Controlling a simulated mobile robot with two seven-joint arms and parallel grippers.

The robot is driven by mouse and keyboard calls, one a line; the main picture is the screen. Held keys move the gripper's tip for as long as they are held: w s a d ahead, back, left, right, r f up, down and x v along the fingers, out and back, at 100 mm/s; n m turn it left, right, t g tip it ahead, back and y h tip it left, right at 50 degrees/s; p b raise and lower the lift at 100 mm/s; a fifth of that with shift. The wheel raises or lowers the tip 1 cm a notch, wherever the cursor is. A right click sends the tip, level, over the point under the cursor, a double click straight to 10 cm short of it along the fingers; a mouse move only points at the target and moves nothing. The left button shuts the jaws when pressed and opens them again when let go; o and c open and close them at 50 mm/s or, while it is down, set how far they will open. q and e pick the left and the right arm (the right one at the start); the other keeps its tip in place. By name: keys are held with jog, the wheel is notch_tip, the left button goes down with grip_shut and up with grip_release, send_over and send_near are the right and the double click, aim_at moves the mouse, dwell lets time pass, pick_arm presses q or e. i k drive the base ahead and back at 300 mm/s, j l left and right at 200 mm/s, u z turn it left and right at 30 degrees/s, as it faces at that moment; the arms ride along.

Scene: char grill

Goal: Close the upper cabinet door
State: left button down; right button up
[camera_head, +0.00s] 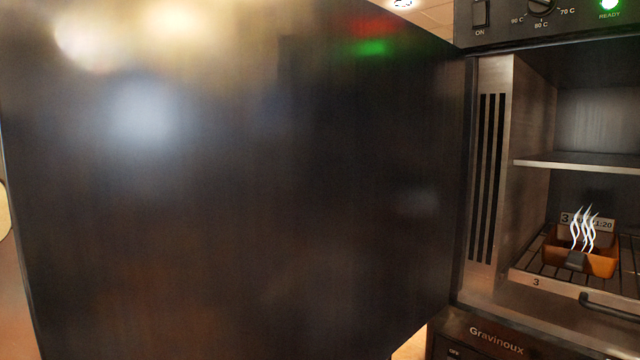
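The upper cabinet door (240,190) is a large dark, shiny panel that stands open and fills most of the left and middle of the head view. Its right edge meets the cabinet's side next to a slotted metal wall (489,180). The open upper cabinet (600,120) is at the right, with its inside exposed. Neither of my grippers shows in the head view, and the door hides whatever is behind it.
Inside the cabinet are a metal shelf (580,162) and a lower wire rack with an orange-brown steaming tray (592,262). A control panel (560,22) with a dial and green light is above. A "Gravinoux" unit (495,340) is below.

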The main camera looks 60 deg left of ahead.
aim_at(185, 179)
jog(key=k+j, duration=0.35)
jog(key=j, duration=0.25)
jog(key=k+j+z, duration=0.1)
jog(key=k+j, duration=0.3)
jog(key=j, duration=0.2)
jog(key=k+j, duration=0.4)
jog(key=j, duration=0.2)
jog(key=k+j+z, duration=0.1)
jog(key=k+j, duration=0.25)
jog(key=j, duration=0.2)
jog(key=j+z, duration=0.15)
jog(key=j, duration=0.35)
